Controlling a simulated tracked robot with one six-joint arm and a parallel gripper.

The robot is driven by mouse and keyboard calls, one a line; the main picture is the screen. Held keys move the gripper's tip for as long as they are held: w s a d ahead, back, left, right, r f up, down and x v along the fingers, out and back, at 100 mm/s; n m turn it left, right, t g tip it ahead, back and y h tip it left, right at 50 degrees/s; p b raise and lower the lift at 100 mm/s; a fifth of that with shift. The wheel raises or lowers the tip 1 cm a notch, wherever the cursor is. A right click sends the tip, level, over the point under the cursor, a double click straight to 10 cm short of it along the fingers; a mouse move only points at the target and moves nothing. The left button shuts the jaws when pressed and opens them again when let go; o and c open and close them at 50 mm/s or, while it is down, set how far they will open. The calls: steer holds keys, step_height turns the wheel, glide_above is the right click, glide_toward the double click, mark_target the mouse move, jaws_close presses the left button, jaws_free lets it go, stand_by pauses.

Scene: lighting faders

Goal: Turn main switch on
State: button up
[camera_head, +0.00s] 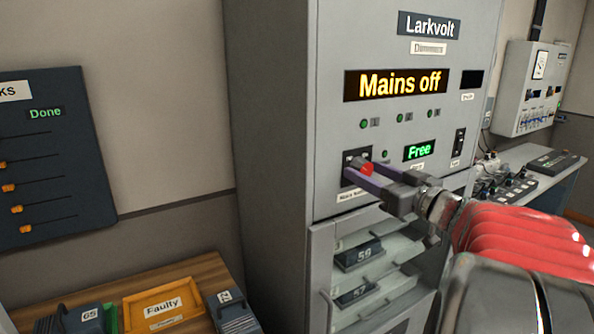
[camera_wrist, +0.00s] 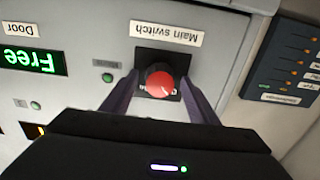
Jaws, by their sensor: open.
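The main switch is a red round knob (camera_head: 367,170) on a black plate on the grey cabinet front (camera_head: 340,100). In the wrist view the red knob (camera_wrist: 160,84) sits below a label reading "Main switch" (camera_wrist: 165,33), which appears upside down. My gripper (camera_head: 359,172) is at the switch with its jaws open. In the wrist view its two fingers stand on either side of the knob (camera_wrist: 160,90), with a gap visible to each side. Whether the fingertips touch the plate cannot be told. The cabinet display (camera_head: 395,85) reads "Mains off".
A "Free" display (camera_head: 419,150) and a small black switch (camera_head: 459,142) are right of the knob. Glass-fronted shelves (camera_head: 365,270) lie below. A dark slider panel (camera_head: 50,155) hangs left. An orange "Faulty" tray (camera_head: 163,304) stands on the wooden table. A side desk (camera_head: 545,185) is at right.

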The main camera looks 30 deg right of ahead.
steer(key=shift+c, duration=0.6)
steer(key=c, duration=0.9)
steer(key=shift+m, duration=0.5)
steer(key=m, duration=0.3)
steer(key=shift+m, duration=0.3)
steer(key=m, duration=0.4)
steer(key=shift+m, duration=0.3)
steer(key=m, duration=0.4)
steer(key=shift+m, duration=0.3)
steer(key=m, duration=0.4)
steer(key=shift+f+m, duration=0.1)
steer(key=shift+m, duration=0.2)
